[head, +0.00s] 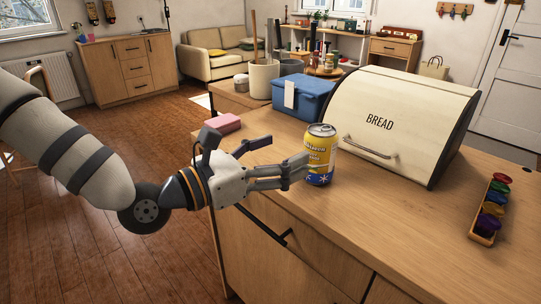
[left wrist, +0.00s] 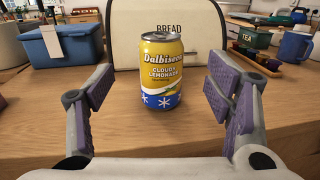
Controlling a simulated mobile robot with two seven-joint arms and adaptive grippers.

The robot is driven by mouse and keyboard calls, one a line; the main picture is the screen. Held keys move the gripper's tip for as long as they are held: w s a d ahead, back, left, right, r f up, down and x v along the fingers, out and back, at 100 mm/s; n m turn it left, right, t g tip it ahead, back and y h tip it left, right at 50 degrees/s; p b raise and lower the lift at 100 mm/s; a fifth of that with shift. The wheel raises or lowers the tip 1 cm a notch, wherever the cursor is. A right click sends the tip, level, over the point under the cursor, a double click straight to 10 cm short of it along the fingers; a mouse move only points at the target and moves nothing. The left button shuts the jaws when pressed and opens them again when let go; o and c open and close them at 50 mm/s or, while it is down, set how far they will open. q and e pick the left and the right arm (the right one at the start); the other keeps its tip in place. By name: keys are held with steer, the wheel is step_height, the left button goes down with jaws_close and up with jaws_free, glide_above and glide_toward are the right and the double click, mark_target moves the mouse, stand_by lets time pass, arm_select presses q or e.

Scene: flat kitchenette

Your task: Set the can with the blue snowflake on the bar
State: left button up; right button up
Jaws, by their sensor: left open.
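The yellow lemonade can (head: 319,150) has a blue band with white snowflakes at its base. It stands upright on the wooden counter (head: 375,235), in front of the bread box. My left gripper (head: 297,172) is open and level, low over the counter, just left of the can in the head view. In the left wrist view the can (left wrist: 160,72) stands between the two spread fingers, a little nearer the left one; neither finger visibly touches it. I cannot tell which surface is the bar. My right gripper is out of view.
The cream bread box (head: 395,105) stands close behind the can. A blue bin (head: 305,97) and a pink sponge (head: 224,123) are farther left. A rack of coloured jars (head: 487,212) lies at the right. The counter's front right is clear.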

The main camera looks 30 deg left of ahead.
arm_select(q)
steer(key=s+d+f+m+g+h, duration=0.1)
steer(key=s+d+f+m+g, duration=0.3)
steer(key=s+f+m+g, duration=0.25)
steer(key=s+d+f+m+g+h, duration=0.2)
steer(key=s+d+f+m+g, duration=0.15)
steer(key=s+f+g, duration=0.4)
steer(key=s+a+f+m+g+y, duration=0.3)
steer(key=s+a+f+m+y, duration=0.4)
steer(key=s, duration=0.4)
steer(key=s+a+f+m+g+y, duration=0.4)
steer(key=s+a+f+m, duration=0.15)
steer(key=s+f, duration=0.45)
steer(key=f+m+t, duration=0.1)
steer(key=m, duration=0.1)
steer(key=w+d+f+m+t, duration=0.1)
steer(key=f+m, duration=0.1)
steer(key=m, duration=0.1)
steer(key=w+d+f+m+t, duration=0.1)
steer(key=m, duration=0.1)
steer(key=shift+f+m+t+y, duration=0.25)
steer(key=shift+f+t+y, duration=0.05)
